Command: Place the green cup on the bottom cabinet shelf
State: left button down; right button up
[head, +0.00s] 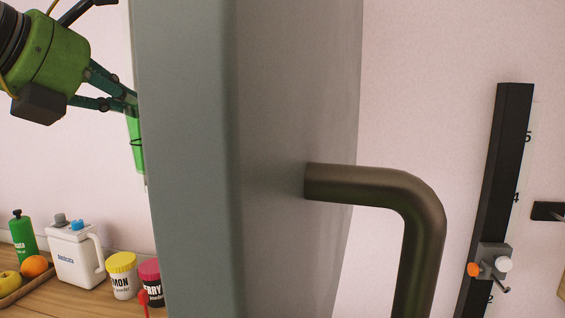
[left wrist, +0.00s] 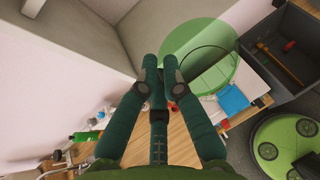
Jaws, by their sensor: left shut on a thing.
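My left gripper (head: 131,104) comes in from the upper left in the head view, with its fingertips beside the grey cabinet door (head: 190,160). It is shut on the green cup (head: 136,140), a translucent green thing partly hidden behind the door's edge. In the left wrist view the cup (left wrist: 213,50) is a see-through green round shape just beyond the fingertips (left wrist: 162,68). Grey cabinet panels (left wrist: 75,38) show at the upper left there. I cannot tell which shelf they belong to. My right gripper is in neither view.
The door's dark bent handle (head: 400,190) juts out in front. On the wooden counter (head: 75,300) stand a green bottle (head: 22,236), a white jug (head: 75,255), a yellow-lidded jar (head: 122,276) and a pink-lidded jar (head: 150,282). A dark grey open bin (left wrist: 285,60) is at the right.

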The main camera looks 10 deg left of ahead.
pick_arm(q)
jog(key=w+p, duration=0.9)
jog(key=w, duration=1)
jog(key=f, duration=0.2)
jog(key=f+p, duration=0.1)
jog(key=f, duration=0.1)
jog(key=f+p, duration=0.1)
jog(key=f, duration=0.1)
jog(key=shift+w+d+f, duration=0.2)
jog(key=shift+w+f, duration=0.2)
jog(key=shift+f, duration=0.15)
jog(key=shift+f+b, duration=0.2)
jog(key=shift+b, duration=0.1)
jog(key=c, duration=1.4)
grip_release()
